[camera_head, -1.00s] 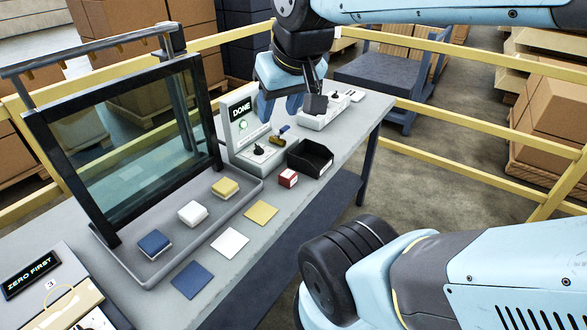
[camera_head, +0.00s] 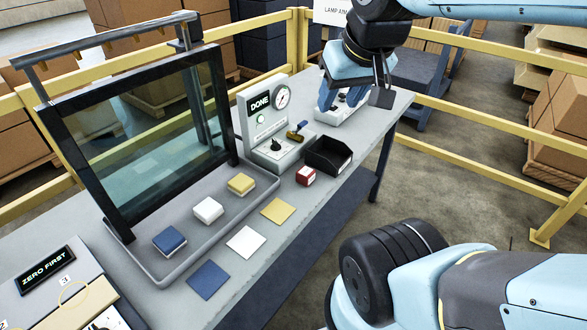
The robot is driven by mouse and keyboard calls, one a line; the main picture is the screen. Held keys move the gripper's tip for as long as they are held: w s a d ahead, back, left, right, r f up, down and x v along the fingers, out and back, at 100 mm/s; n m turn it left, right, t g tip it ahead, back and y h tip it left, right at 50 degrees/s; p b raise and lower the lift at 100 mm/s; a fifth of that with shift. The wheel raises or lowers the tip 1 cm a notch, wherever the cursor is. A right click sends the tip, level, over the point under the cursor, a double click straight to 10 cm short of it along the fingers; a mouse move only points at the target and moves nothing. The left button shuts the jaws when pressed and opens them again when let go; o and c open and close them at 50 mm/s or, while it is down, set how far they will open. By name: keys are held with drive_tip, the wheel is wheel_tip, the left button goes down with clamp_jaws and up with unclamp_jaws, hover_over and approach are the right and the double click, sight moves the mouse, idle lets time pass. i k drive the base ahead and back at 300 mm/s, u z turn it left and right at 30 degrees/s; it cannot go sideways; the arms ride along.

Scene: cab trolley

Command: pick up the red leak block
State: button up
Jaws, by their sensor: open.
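The red leak block (camera_head: 306,176) is a small red cube with a pale patch on it. It sits on the grey bench in front of the black open bin, in full view. My gripper (camera_head: 382,96) hangs above the far end of the bench, beyond the bin and up to the right of the block. It is apart from the block. Its jaws are open, with nothing seen in them, though the fingers are small and dark here.
The black bin (camera_head: 329,155) stands close behind the block. A panel with a gauge and DONE sign (camera_head: 261,104) stands to its left. A tray (camera_head: 166,275) holds blue, white and yellow blocks beside a dark-framed glass pane (camera_head: 150,140). Coloured squares lie in front. Yellow rails (camera_head: 470,122) run behind.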

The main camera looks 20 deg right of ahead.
sight(306, 175)
drive_tip(key=u, duration=0.2)
drive_tip(key=k, duration=1)
drive_tip(key=u, duration=0.35)
drive_tip(key=i, duration=0.4)
drive_tip(key=z, duration=0.05)
